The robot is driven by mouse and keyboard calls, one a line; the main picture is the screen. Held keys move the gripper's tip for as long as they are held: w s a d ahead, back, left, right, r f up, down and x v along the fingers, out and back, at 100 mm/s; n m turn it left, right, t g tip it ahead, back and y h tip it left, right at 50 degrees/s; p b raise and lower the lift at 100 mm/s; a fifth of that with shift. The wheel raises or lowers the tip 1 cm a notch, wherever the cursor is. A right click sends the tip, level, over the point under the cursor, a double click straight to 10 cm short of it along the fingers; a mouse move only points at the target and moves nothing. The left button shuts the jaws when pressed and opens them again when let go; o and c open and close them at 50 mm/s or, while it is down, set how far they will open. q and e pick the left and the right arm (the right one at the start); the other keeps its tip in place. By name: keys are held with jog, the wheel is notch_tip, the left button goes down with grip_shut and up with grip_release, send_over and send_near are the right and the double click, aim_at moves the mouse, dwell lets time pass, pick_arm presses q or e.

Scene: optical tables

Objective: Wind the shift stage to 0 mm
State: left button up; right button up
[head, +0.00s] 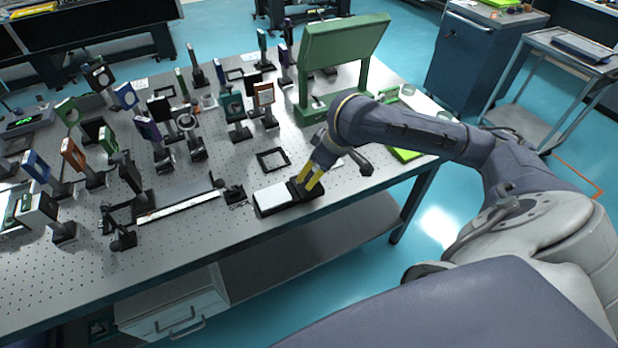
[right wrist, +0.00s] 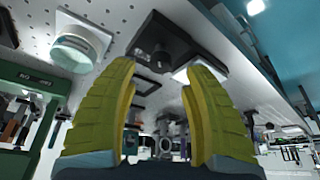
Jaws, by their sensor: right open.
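A low black block with a pale flat top plate (head: 276,201), which looks like the shift stage, sits at the table's front edge. In the right wrist view its dark end (right wrist: 180,42) shows beyond the fingertips, with a small round dark knob on it. No scale reading can be made out. My right gripper (head: 311,178) has yellow fingers pointing down at the right end of the block. My left gripper is not in view.
A long dark rail with a pale strip (head: 180,206) lies left of the stage. A flat black square frame (head: 273,160) lies behind it. A green stand (head: 343,48) rises behind my right arm. Several mounted optics crowd the table's left. The front edge is close.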

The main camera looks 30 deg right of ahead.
aim_at(310, 177)
jog(key=shift+x, duration=2.1)
grip_shut()
